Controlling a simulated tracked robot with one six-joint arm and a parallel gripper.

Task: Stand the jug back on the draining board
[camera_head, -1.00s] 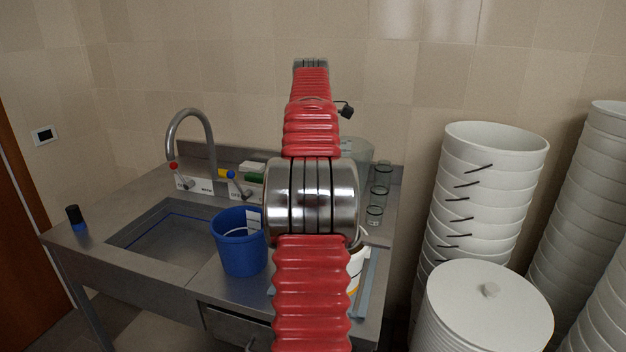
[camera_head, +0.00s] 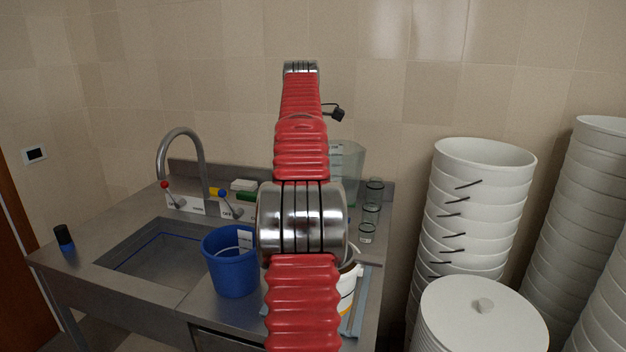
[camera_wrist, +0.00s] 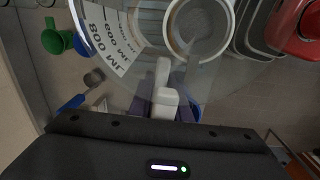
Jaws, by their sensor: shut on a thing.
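The jug is clear, with a white strip of ML marks. In the wrist view the jug (camera_wrist: 107,38) fills the upper middle, and its wall is see-through. My gripper (camera_wrist: 165,103) is shut on it, with the pale grip between the dark fingers. In the head view the jug (camera_head: 347,172) shows partly behind my red arm, left of the glasses; my gripper is hidden there. The steel draining board (camera_head: 205,303) lies right of the sink basin, partly covered by my arm. I cannot see the jug's base clearly.
A blue bucket (camera_head: 231,262) and a partly hidden white bucket (camera_head: 347,285) stand on the board. Several glasses (camera_head: 371,205) stand at its back right. A tap (camera_head: 182,150) rises behind the basin. White bucket stacks (camera_head: 470,205) stand at right.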

